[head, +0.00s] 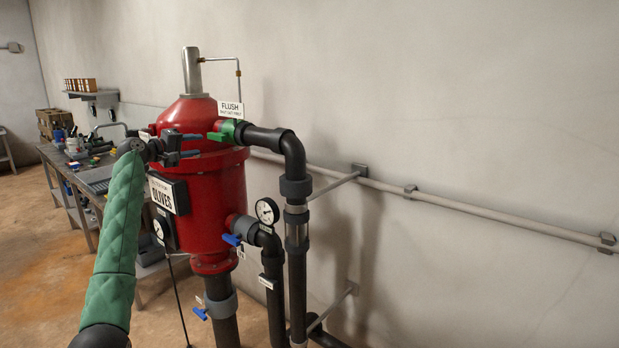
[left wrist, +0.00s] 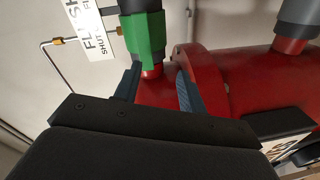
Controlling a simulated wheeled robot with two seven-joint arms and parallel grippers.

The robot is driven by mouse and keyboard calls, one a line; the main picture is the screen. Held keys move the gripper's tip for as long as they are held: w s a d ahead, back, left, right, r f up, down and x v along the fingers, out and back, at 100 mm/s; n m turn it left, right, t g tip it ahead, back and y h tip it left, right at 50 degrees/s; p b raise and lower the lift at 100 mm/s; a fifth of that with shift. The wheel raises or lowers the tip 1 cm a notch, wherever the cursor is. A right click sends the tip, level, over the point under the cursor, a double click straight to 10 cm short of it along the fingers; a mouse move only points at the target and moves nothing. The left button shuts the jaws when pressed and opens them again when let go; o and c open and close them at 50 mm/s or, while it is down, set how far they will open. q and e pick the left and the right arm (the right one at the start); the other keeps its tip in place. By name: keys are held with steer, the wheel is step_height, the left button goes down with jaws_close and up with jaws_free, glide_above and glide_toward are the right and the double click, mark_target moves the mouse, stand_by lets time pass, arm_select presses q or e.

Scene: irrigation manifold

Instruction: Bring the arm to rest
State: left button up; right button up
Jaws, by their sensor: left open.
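My left arm, in a green quilted sleeve, rises from the lower left in the head view. Its gripper (head: 190,146) is in front of the upper part of the red filter tank (head: 210,185). In the left wrist view the gripper's two fingers (left wrist: 156,88) are apart, with nothing held between them. The green flush valve (head: 226,131) is just to the right of the gripper in the head view. In the left wrist view the green valve body (left wrist: 145,36) lies beyond the fingertips. My right gripper is not in view.
A FLUSH sign (head: 231,109) hangs above the valve. A cluttered workbench (head: 85,175) stands behind at left. Floor at lower left is clear.

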arm_select(q)
steer(key=s+d+m+y, duration=0.3)
steer(key=s+m+y, duration=0.2)
steer(key=m+y, duration=0.1)
steer(key=s+d+f+m+g+y, duration=0.15)
steer(key=s+d+f, duration=0.45)
steer(key=f, duration=1)
steer(key=s+d+f+m+g+y, duration=0.1)
steer(key=s+d+f+g, duration=0.1)
steer(key=s+f, duration=1.1)
steer(key=s+d+f+m+g+y, duration=0.1)
steer(key=s+d+f, duration=0.45)
steer(key=f, duration=1.25)
steer(key=s+d+f+g, duration=0.2)
steer(key=s+f, duration=0.8)
steer(key=s, duration=0.5)
steer(key=s+d+f+g, duration=0.2)
steer(key=s+f, duration=0.8)
steer(key=s, duration=0.5)
steer(key=s+d+f+g, duration=0.2)
steer(key=s+f+g, duration=0.1)
steer(key=s+f, duration=0.8)
steer(key=s, duration=0.4)
steer(key=shift+s+d+g+h, duration=0.15)
steer(key=shift+s+g+h, duration=0.05)
steer(key=shift+g+h, duration=0.15)
